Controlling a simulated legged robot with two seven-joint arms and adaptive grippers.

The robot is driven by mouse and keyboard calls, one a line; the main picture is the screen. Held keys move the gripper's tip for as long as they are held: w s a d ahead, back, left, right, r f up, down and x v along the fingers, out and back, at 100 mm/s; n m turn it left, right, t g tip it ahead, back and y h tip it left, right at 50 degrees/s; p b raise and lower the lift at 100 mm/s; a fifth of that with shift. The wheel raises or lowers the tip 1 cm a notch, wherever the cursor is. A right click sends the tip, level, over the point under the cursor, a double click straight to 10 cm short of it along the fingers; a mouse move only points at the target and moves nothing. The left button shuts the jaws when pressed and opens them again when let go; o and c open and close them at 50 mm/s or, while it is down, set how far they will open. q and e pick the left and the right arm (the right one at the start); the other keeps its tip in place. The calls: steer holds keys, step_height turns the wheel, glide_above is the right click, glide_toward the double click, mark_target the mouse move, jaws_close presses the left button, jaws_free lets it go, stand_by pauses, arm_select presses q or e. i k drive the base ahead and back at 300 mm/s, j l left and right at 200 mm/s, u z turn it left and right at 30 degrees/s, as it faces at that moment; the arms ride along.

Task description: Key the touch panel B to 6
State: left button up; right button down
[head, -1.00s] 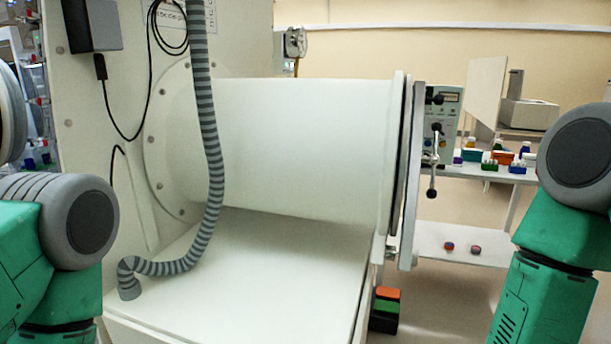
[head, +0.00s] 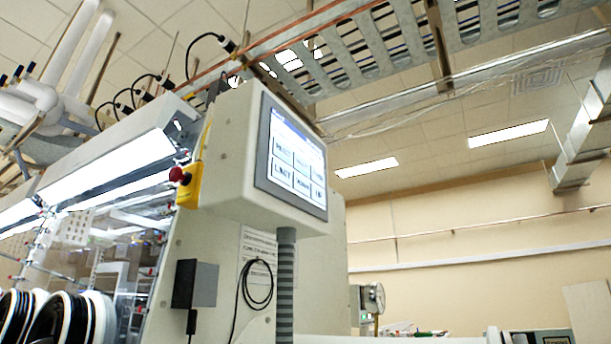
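One touch panel (head: 293,158) shows in the head view, high up on the end of the glovebox row. It has a grey frame and a lit, pale screen with several dark-outlined buttons in two rows. I see it from below and at an angle, and the lettering is too small to read surely. I cannot tell from a label whether it is panel B. Neither of my grippers is in the view.
A red stop button on a yellow box (head: 188,184) sits left of the panel. A grey striped hose (head: 286,275) hangs below it. A grey box (head: 195,284) with a black cable is on the end wall. A cable tray (head: 440,50) runs overhead.

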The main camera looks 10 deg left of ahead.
mark_target(302, 185)
steer(key=i+l+u, duration=0.25)
steer(key=l, duration=0.6)
steer(key=i+l+u, duration=0.1)
steer(key=l+u, duration=0.15)
steer(key=l, duration=0.6)
steer(key=l+u, duration=0.25)
steer(key=l, duration=0.65)
steer(key=i, duration=0.05)
